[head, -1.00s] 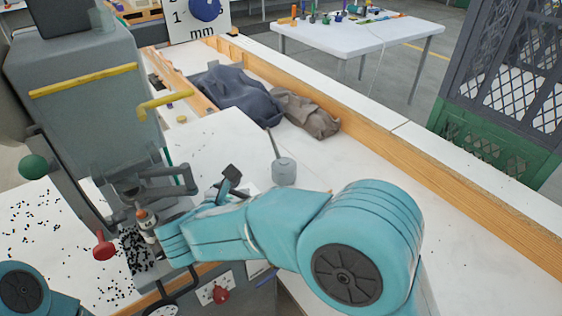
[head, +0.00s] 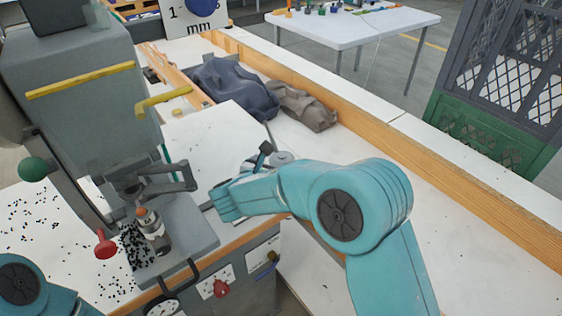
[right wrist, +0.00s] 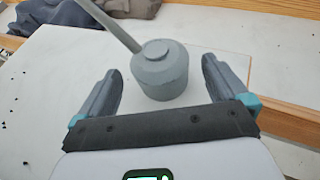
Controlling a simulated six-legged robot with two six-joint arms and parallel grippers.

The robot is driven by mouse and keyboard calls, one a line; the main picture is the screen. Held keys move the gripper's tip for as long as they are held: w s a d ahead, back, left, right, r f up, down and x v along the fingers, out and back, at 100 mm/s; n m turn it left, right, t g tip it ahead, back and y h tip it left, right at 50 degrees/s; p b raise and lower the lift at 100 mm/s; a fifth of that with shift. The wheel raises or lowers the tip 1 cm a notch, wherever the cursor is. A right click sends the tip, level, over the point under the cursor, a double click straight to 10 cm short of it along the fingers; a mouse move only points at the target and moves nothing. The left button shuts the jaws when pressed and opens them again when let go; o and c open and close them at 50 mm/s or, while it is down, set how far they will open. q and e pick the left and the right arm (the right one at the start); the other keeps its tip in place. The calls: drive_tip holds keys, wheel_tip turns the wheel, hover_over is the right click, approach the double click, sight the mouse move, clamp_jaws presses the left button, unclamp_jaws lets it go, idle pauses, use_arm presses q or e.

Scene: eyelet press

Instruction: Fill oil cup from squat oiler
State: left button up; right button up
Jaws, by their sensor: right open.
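The squat oiler is a small grey can (right wrist: 160,75) with a round cap and a long thin spout slanting up to the left. It stands upright on the white bench top. My right gripper (right wrist: 161,92) is open, with one finger on each side of the can and a visible gap on both sides. In the head view the oiler (head: 283,157) is partly hidden behind my right gripper (head: 262,160). A small upright part with an orange top (head: 148,222) stands on the press base; I cannot tell whether it is the oil cup. My left gripper is out of view.
The grey press (head: 75,85) with yellow bars, a green knob (head: 33,169) and a red knob (head: 106,246) stands at left. Small black bits lie scattered around its base. Dark cloths (head: 235,85) lie behind the oiler. A wooden rail (head: 400,130) edges the bench.

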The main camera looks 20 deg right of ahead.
drive_tip(key=x, duration=0.3)
drive_tip(key=shift+r, duration=0.1)
drive_tip(key=shift+w+d, duration=0.15)
drive_tip(key=shift+w, duration=0.05)
drive_tip(key=shift+s, duration=0.1)
drive_tip(key=shift+c, duration=1.2)
drive_tip(key=c, duration=0.9)
